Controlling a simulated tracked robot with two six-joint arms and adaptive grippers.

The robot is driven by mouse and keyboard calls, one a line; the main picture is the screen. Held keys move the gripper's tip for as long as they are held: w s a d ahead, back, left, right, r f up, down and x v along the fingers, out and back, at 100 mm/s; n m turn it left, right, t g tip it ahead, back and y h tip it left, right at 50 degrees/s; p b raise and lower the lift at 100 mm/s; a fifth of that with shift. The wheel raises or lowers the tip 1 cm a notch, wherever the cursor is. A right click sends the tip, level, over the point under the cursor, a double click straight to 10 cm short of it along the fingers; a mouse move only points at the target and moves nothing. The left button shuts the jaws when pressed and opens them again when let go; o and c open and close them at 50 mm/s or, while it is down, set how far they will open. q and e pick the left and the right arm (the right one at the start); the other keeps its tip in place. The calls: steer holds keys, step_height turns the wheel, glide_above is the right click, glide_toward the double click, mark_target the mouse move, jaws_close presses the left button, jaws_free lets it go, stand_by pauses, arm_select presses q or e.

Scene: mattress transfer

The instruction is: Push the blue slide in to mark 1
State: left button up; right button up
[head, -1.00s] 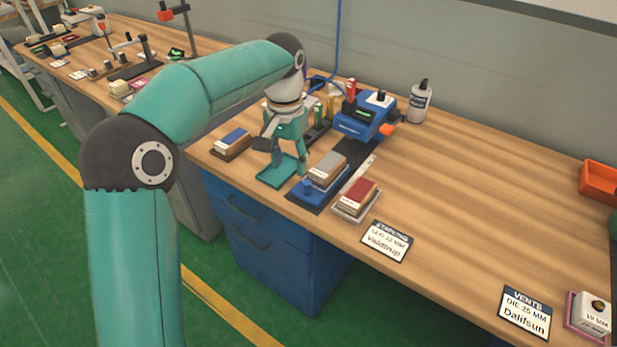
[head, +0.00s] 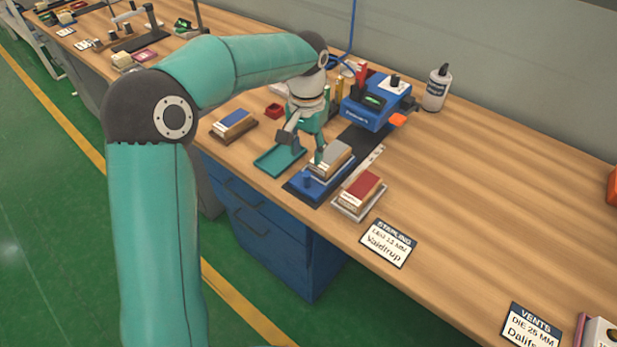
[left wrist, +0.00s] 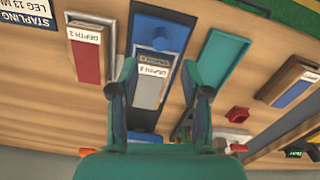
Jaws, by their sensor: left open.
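The blue slide (head: 306,184) lies on a dark track in front of the blue machine (head: 373,103), with a round knob at its front end. A grey-topped block (head: 331,158) sits on it. The slide also shows in the left wrist view (left wrist: 160,32), where the block (left wrist: 150,88) carries pale depth labels. My left gripper (head: 303,150) is open, over the green tray and the slide's left side. In the left wrist view its fingers (left wrist: 167,68) appear on either side of the block; contact cannot be told. Mark 1 cannot be made out. My right gripper is out of view.
A green tray (head: 275,163) and a blue-topped block (head: 234,123) lie left. The bench's right side is largely clear.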

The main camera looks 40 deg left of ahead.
mark_target(307, 174)
arm_select(q)
step_height(307, 174, down, 9)
steer(key=shift+f, duration=0.15)
steer(key=shift+c, duration=0.3)
jaws_close()
